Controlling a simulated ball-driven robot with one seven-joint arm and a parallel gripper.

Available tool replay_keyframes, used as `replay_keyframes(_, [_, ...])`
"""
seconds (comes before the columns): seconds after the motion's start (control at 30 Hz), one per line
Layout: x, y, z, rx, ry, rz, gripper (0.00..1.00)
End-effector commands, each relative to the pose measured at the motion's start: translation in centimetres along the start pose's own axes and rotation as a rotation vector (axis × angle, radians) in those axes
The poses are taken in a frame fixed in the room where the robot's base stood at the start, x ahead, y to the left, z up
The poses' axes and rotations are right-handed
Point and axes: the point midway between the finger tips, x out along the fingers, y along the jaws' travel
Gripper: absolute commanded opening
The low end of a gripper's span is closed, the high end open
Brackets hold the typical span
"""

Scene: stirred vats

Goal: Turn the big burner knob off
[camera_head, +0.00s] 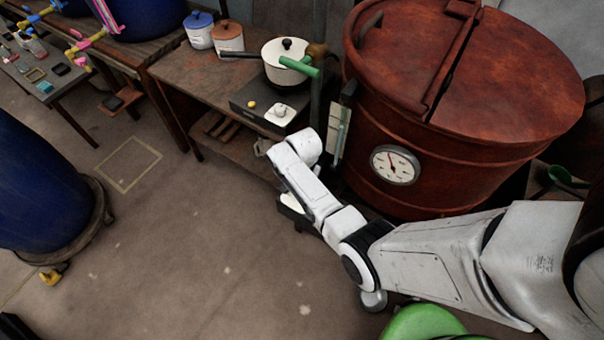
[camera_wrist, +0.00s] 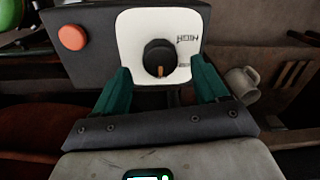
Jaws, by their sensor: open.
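The big burner knob (camera_wrist: 158,57) is black and round with an orange mark, on a white plate (camera_wrist: 137,30) lettered HIGH. The mark points down in the wrist view, while HIGH sits to the knob's upper right. In the head view the plate (camera_head: 279,117) is on the front of the dark burner box (camera_head: 243,107). My gripper (camera_wrist: 160,66) is open, its two teal fingers on either side of the knob with gaps visible. In the head view the gripper's end is largely hidden behind my wrist.
A round orange button (camera_wrist: 72,37) is on the burner box beside the plate. A large rust-red vat (camera_head: 455,95) with a gauge (camera_head: 394,165) stands to the right. A grey mug (camera_wrist: 241,83) sits right of the fingers.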

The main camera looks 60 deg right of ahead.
Motion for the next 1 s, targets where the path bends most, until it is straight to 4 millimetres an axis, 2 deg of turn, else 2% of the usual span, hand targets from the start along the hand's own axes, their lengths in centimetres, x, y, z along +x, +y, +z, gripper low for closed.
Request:
replay_keyframes(0.03, [-1.2,-0.1,0.0,-0.001,0.003,-0.004,0.73])
replay_keyframes(0.2, [-4.3,-0.1,0.0,0.000,0.003,-0.003,0.73])
replay_keyframes(0.4, [-6.7,-0.1,0.0,0.000,0.001,-0.002,0.73])
replay_keyframes(0.6, [-7.5,0.0,0.0,0.000,0.000,0.000,0.73])
replay_keyframes(1.0, [-7.5,-0.1,0.0,0.000,0.000,-0.001,0.73])
